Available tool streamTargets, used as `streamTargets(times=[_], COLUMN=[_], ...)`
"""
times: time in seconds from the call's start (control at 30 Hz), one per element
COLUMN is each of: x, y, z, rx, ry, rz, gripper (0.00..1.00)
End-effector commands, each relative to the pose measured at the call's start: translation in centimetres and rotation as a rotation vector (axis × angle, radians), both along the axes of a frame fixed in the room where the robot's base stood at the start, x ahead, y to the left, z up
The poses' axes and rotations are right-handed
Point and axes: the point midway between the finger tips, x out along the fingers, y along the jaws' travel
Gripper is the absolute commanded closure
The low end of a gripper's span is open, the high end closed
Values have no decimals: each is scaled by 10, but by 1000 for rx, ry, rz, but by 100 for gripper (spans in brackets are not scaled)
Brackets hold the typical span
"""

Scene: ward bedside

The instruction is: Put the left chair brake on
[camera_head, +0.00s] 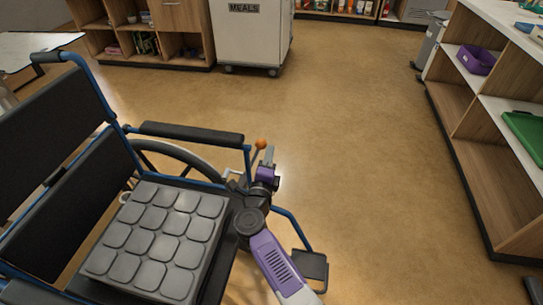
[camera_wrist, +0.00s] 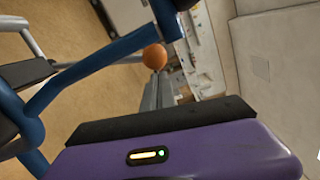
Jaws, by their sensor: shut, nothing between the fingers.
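The wheelchair (camera_head: 190,131) stands at the left with a blue frame and dark armrests. Its brake lever ends in an orange ball knob (camera_head: 260,144), near the front of the far armrest and the far wheel. The knob also shows in the wrist view (camera_wrist: 155,57), close to the fingertips. My gripper (camera_head: 269,153) is shut and empty, just right of the knob in the head view. The shut fingers show in the wrist view (camera_wrist: 158,92), pointing up past the purple wrist housing. I cannot tell whether they touch the knob or lever.
A grey padded cushion (camera_head: 155,240) lies on the seat. The footrest (camera_head: 311,264) sticks out at the front. A wooden shelf unit (camera_head: 470,110) stands along the right. A white meals cart (camera_head: 250,35) stands at the back. The floor between is clear.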

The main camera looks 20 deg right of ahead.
Motion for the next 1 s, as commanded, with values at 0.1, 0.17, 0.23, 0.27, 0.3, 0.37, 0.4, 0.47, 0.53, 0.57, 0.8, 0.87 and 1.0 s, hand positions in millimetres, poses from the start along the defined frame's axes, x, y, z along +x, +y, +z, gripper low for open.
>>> streamTargets(times=[0.1, 0.17, 0.23, 0.27, 0.3, 0.37, 0.4, 0.47, 0.53, 0.57, 0.8, 0.87, 1.0], x=[0, 1, 3, 5, 6, 9, 10, 11, 11, 11, 11, 11, 9], y=[0, 1, 5, 6, 9, 13, 15, 17, 17, 17, 16, 13, 0], z=[0, 2, 5, 7, 9, 12, 13, 12, 10, 10, 10, 10, 9], rx=[-1, -6, -22, -33, -48, -72, -86, -98, -101, -101, -99, -99, -99], ry=[1, 4, 15, 22, 33, 50, 58, 65, 67, 66, 66, 66, 66], rz=[0, 0, 1, 1, 1, 1, 1, 1, 1, 1, 1, 1, -1], gripper=[100, 100, 100, 100, 100, 100, 100, 100, 100, 100, 100, 100, 100])
